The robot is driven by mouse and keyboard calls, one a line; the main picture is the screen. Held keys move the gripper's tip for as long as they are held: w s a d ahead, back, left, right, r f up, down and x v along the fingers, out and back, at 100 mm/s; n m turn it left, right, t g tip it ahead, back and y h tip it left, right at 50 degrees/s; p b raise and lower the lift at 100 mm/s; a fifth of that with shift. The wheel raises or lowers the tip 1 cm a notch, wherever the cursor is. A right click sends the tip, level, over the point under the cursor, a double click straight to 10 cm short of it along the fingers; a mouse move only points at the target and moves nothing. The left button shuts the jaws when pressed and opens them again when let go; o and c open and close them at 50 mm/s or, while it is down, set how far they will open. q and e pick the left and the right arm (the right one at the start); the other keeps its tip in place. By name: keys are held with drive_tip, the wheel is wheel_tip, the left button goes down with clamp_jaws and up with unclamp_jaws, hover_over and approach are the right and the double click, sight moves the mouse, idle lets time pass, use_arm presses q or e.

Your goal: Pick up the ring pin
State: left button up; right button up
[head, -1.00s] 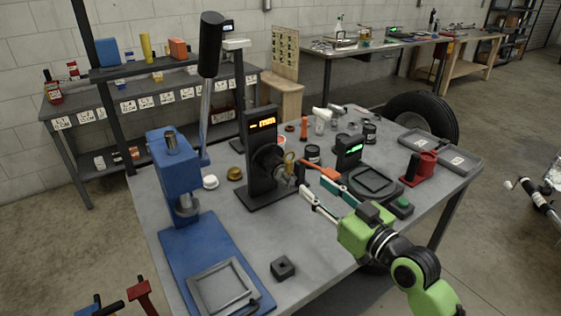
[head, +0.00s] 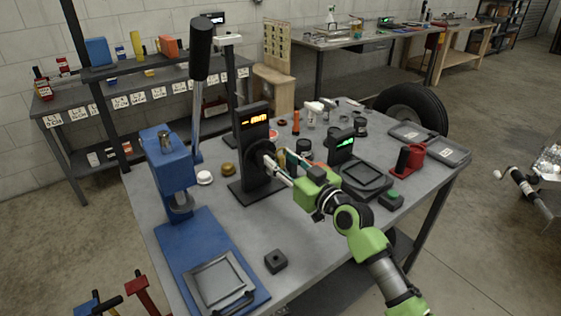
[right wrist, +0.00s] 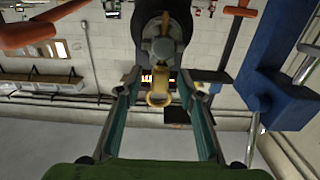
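The ring pin (right wrist: 159,90) is a brass-coloured piece with a ring at its near end. In the right wrist view it sticks out from the dark round holder of the black stand (head: 256,125) with the orange display. My right gripper (head: 277,160) is at that holder, and its fingers hide most of the pin in the head view. In the right wrist view the right gripper (right wrist: 158,78) is open. Its two teal-sided fingers stand on either side of the ring, with a gap to each side.
A blue lever press (head: 170,165) stands left of the stand. A small dark block (head: 276,261) lies on the front of the grey table. A green-display device (head: 341,146), a black square tray (head: 366,178) and a red holder (head: 411,158) stand to the right.

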drive_tip(key=shift+w+a, duration=0.15)
clamp_jaws()
drive_tip(key=shift+r, duration=0.15)
